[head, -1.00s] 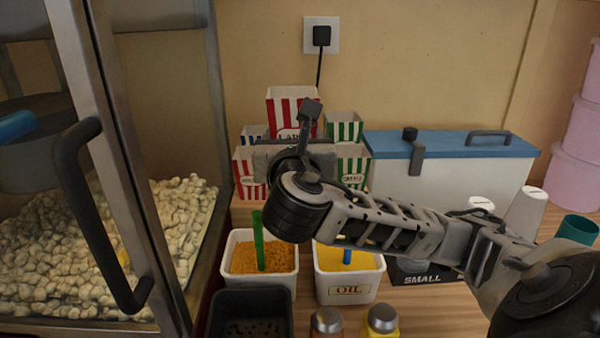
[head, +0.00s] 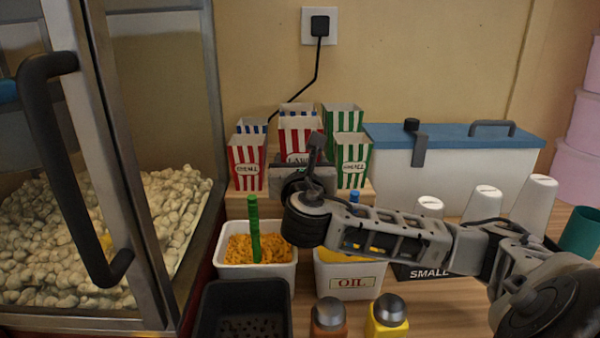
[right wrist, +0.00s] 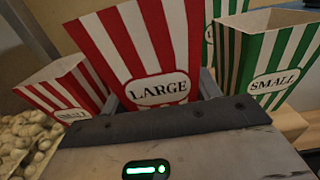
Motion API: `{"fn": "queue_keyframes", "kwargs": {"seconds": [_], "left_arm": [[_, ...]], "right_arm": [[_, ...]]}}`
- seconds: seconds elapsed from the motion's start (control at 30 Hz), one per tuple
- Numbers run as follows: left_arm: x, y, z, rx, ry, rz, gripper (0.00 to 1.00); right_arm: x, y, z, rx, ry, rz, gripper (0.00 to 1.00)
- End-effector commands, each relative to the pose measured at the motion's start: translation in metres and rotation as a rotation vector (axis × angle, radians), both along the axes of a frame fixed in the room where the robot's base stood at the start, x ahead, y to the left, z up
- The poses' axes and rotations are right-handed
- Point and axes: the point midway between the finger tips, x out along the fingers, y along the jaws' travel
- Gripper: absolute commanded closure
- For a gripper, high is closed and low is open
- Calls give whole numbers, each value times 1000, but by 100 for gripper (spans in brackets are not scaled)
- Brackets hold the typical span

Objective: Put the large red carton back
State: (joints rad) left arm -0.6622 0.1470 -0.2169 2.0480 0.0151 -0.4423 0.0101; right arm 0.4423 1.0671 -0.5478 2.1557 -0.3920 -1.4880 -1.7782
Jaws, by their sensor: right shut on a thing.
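The large red carton (head: 300,134), red-and-white striped with a LARGE label, stands upright among the other cartons at the wooden stand. My right gripper (head: 305,165) is shut on its lower front and hides its base, so I cannot tell whether it touches the stand. In the right wrist view the large red carton (right wrist: 150,45) rises from between the jaws, leaning slightly in the picture. The small red carton (head: 247,162) is to its left and the small green carton (head: 350,160) to its right. My left gripper is not in view.
More striped cartons stand behind, one green (head: 342,117). The wooden stand (head: 237,206) is crowded. In front are an orange-filled tub (head: 257,272), an oil tub (head: 350,285) and two shakers. A blue-lidded white box (head: 450,180) stands right, and a popcorn cabinet left.

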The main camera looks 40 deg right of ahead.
Motion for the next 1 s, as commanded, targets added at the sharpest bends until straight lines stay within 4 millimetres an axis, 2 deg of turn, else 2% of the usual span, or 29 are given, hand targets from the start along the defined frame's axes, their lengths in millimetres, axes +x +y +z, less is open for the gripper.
{"fn": "queue_keyframes", "kwargs": {"seconds": [0.3,0.33,0.4,0.77,1.0], "left_arm": [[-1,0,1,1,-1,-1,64],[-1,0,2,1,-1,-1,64],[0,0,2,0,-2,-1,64],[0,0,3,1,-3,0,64],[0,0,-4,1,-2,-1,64]], "right_arm": [[0,0,-2,-2,1,-1,60],[0,0,-2,-1,1,-1,33],[0,0,-2,-1,1,-1,17],[0,0,4,-1,-2,0,17],[-32,29,1,1,0,6,17]]}}
